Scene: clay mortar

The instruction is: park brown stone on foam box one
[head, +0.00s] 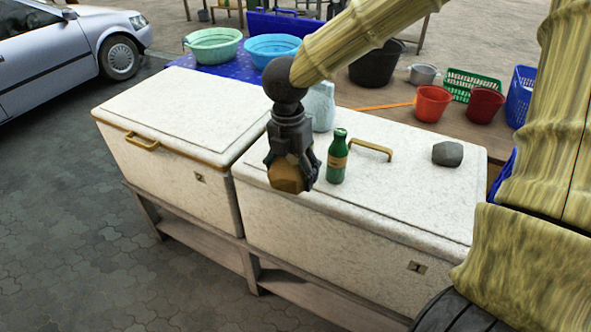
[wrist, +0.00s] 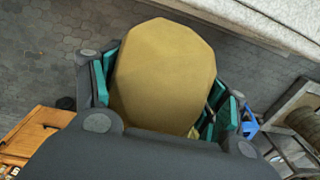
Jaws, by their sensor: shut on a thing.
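The brown stone (head: 285,177) is clamped between the fingers of my gripper (head: 291,172). It fills the middle of the wrist view (wrist: 163,75), with a teal finger pad at each side. Two white foam boxes stand side by side: a left one (head: 185,105) and a right one (head: 330,233). In the wrist view, paving lies behind the stone and a white box edge (wrist: 265,22) shows at upper right.
On the right box are a green bottle (head: 338,157) close beside my gripper, a pale jug (head: 320,107), a lid handle (head: 371,149) and a grey stone (head: 447,154). The left lid is bare. Basins, buckets and baskets stand behind.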

